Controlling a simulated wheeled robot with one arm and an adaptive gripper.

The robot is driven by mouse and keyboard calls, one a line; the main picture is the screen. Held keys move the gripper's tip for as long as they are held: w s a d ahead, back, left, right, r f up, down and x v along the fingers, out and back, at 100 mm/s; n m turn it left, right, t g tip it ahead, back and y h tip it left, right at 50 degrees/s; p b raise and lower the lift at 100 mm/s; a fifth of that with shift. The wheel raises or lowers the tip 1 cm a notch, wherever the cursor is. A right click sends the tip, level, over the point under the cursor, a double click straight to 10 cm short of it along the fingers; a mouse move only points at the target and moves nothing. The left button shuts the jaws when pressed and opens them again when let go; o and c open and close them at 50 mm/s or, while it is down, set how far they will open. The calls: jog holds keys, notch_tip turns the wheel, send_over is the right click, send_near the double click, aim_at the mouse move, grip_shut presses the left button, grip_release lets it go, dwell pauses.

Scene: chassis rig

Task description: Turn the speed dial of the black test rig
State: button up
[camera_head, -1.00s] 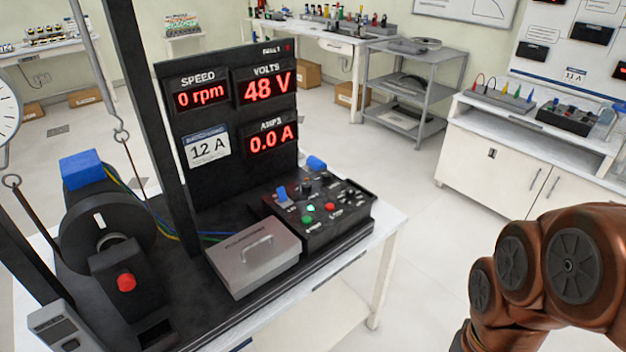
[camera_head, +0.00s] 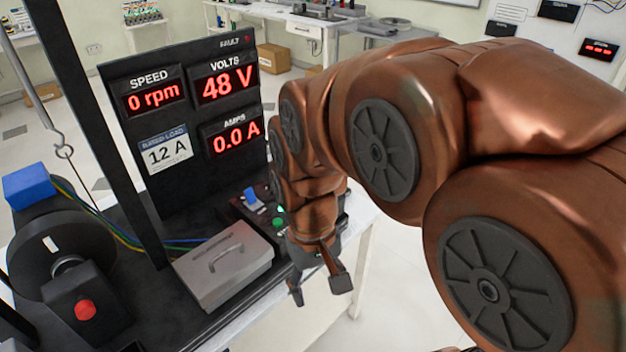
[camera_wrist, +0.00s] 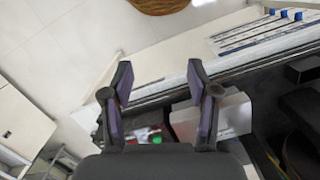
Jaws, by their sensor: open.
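The black test rig (camera_head: 185,205) stands on a white table, with its display panel (camera_head: 118,76) reading 0 rpm, 48 V and 0.0 A. Its control box (camera_head: 240,208) is mostly hidden behind my arm; a blue switch (camera_head: 251,197) and a green button (camera_head: 278,222) still show. I cannot make out the speed dial. My gripper (camera_head: 320,290) is open and empty, pointing down in front of the control box, right of the grey metal lid box. In the wrist view, small red and green spots show between the bases of its fingers (camera_wrist: 158,78).
The grey lid box (camera_head: 222,265) with a handle sits left of my gripper. A red button (camera_head: 85,310) is on the motor block at left. A blue block (camera_head: 29,186) tops the dark wheel. Floor is clear right of the table.

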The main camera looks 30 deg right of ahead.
jog(key=w+d+f+m+p, duration=0.1)
jog(key=w+d+p, duration=0.1)
jog(key=w+d, duration=0.5)
jog(key=w+d+m+t+p, duration=0.1)
jog(key=w+d+m+p, duration=0.1)
jog(key=w+d, duration=0.5)
jog(key=w+d+f+m+p, duration=0.1)
jog(key=w+d, duration=0.6)
jog(key=w, duration=1)
jog(key=shift+d+f+m+t+p, duration=0.3)
jog(key=shift+m+p, duration=0.1)
jog(key=shift+p, duration=0.45)
jog(key=shift+w+d+f, duration=0.15)
jog(key=shift+w+f, duration=0.05)
jog(key=shift+f, duration=0.05)
jog(key=shift+f+p, duration=1.6)
jog(key=shift+f, duration=2.2)
jog(key=shift+c, duration=0.2)
grip_shut()
